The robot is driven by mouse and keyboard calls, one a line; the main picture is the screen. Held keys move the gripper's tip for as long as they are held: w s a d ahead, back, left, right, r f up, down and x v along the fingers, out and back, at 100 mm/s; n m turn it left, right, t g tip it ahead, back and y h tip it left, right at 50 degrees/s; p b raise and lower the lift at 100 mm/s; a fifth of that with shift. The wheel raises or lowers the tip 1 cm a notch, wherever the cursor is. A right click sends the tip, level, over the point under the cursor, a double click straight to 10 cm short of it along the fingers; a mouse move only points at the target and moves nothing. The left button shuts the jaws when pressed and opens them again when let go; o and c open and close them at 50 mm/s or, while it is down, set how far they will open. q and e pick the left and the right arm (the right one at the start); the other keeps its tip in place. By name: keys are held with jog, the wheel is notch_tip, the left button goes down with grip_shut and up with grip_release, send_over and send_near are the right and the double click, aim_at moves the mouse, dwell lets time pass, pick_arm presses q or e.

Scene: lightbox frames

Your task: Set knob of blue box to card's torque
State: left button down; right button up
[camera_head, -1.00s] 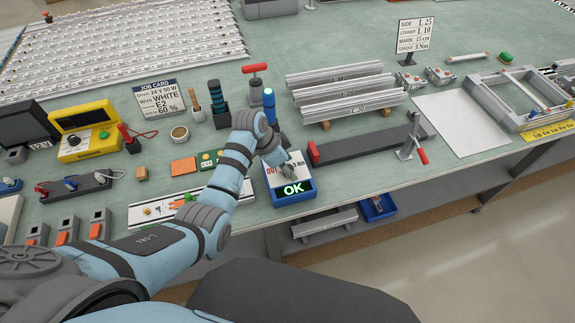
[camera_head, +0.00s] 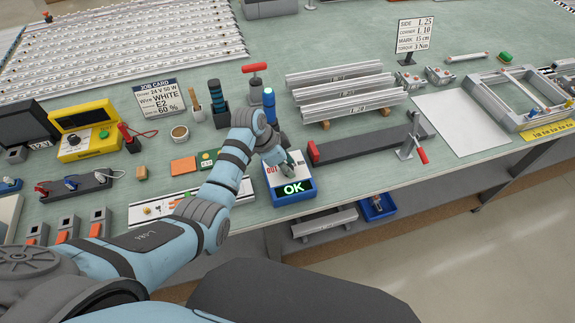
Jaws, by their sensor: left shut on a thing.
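The blue box (camera_head: 307,195) sits at the front edge of the bench, with a white top and a lit display reading OK in green. My left gripper (camera_head: 287,167) reaches down onto its top and is shut on the knob, which the fingers mostly hide. Red lettering on the box top is partly covered by the gripper. The white card (camera_head: 415,36) stands on a small post at the back right; its bottom line reads torque 3 Nm. My right gripper is not in view.
A job card (camera_head: 158,97) stands left of centre. A dark bar with a red end (camera_head: 368,144) lies right of the box, and a blue-topped tool (camera_head: 270,104) stands behind it. Aluminium profiles (camera_head: 345,88) lie on supports farther back. A white sheet (camera_head: 458,122) lies to the right.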

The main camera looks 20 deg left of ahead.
pick_arm(q)
jog(key=shift+w+m+g+h, duration=0.15)
jog(key=shift+m+g+h, duration=0.15)
jog(key=shift+m, duration=0.7)
jog(key=shift+w+m+g+b, duration=0.1)
jog(key=shift+m+g+b, duration=0.2)
jog(key=shift+m+b, duration=0.5)
jog(key=m+g+b, duration=0.1)
jog(key=m+b, duration=0.1)
jog(key=m, duration=0.1)
jog(key=shift+f, duration=0.15)
jog(key=shift+r+m+g+b, duration=0.2)
jog(key=shift+m+g+b, duration=0.3)
jog(key=shift+m+b, duration=0.8)
jog(key=c, duration=1.3)
grip_release()
jog(key=shift+a, duration=0.1)
